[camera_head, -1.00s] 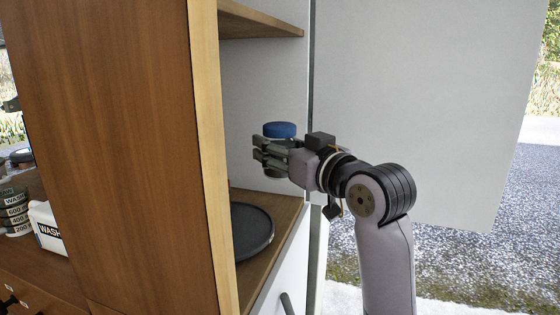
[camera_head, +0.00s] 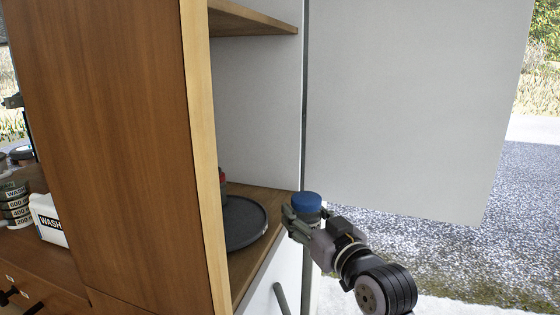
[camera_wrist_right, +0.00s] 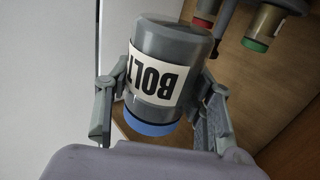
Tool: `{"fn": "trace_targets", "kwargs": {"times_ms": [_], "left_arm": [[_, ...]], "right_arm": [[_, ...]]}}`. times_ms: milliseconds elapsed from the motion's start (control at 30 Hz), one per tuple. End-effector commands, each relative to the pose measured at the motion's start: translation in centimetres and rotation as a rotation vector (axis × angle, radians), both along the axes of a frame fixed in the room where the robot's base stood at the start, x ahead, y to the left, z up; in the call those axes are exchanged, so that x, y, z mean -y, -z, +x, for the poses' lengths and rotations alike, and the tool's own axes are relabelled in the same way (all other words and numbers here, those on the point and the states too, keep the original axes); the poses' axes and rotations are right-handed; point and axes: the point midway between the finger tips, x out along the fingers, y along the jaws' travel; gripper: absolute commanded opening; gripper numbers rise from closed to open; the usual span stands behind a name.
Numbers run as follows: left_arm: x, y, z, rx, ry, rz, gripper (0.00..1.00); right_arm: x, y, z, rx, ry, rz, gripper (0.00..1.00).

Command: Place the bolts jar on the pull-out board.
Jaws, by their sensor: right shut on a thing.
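The bolts jar (camera_head: 307,202) has a blue lid and a grey body. In the right wrist view the jar (camera_wrist_right: 168,62) shows a white label with the letters "BOLT" partly visible. My right gripper (camera_head: 303,220) is shut on it, with one finger on each side of the body in the wrist view (camera_wrist_right: 157,97). In the head view the lid faces up and the jar is just beyond the front right corner of the cabinet shelf. I cannot make out a pull-out board for certain. My left gripper is not in view.
A dark round tray (camera_head: 243,224) lies on the cabinet shelf (camera_head: 264,196), with a red-topped thing (camera_head: 222,178) partly hidden behind the wooden side panel (camera_head: 110,130). An open white door (camera_head: 410,100) stands right of the cabinet.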

Motion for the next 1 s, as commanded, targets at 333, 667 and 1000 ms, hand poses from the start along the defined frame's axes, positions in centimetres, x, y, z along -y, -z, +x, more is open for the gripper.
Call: {"fn": "trace_targets", "kwargs": {"times_ms": [333,667,1000], "left_arm": [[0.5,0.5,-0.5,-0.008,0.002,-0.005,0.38],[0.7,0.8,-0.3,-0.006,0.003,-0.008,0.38],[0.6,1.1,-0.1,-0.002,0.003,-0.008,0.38]], "right_arm": [[5.6,12.0,-5.7,-0.007,0.178,0.001,0.11],[10.4,19.3,-14.4,-0.007,0.330,-0.001,0.11],[13.4,21.7,-22.3,-0.002,0.418,-0.001,0.11]]}}
